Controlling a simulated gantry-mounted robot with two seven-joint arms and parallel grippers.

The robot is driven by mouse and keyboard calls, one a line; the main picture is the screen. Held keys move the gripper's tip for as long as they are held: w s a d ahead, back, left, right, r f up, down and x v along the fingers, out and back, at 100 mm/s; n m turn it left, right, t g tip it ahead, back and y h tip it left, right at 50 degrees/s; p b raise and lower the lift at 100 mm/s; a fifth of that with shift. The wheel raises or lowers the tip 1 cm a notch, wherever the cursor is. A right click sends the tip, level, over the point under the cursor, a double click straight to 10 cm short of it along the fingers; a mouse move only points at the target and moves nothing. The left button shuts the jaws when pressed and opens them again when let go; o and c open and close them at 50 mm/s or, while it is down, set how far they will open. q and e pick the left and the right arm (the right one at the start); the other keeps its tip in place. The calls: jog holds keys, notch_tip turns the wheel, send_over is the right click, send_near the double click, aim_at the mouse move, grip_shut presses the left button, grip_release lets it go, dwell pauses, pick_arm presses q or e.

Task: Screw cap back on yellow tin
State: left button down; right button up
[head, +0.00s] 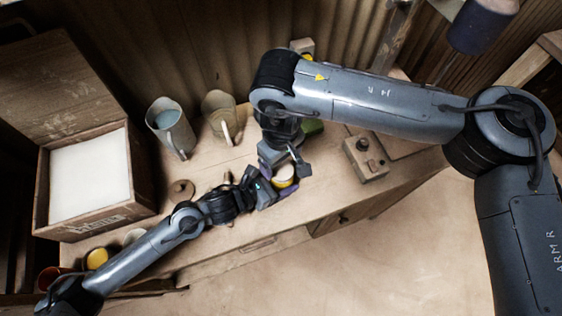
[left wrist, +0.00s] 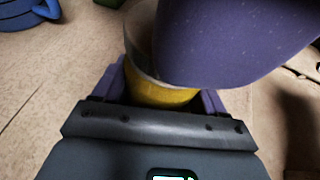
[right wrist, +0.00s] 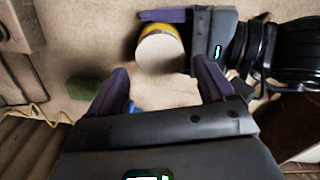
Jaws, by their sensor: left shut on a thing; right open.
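The yellow tin (head: 284,176) is in my left gripper (head: 277,184), above the bench's front part. In the left wrist view its yellow side (left wrist: 160,94) sits between my purple fingers. In the right wrist view its pale round top (right wrist: 160,52) faces my right gripper (right wrist: 163,85). I cannot tell whether that pale disc is the cap or the tin's own top. My right gripper is open and empty, close beside the tin; its finger (left wrist: 225,40) hides part of the tin in the left wrist view. I make out no separate cap.
A grey jug (head: 171,128) and a beige jug (head: 219,115) stand at the back. A wooden box (head: 95,213) with a white slab is at left. A round wooden disc (head: 181,190) lies on the bench. A control box with a knob (head: 366,158) is at right. A green object (right wrist: 88,92) lies nearby.

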jog(key=shift+a+r, duration=0.15)
jog(key=shift+r, duration=0.9)
jog(key=shift+c, duration=0.4)
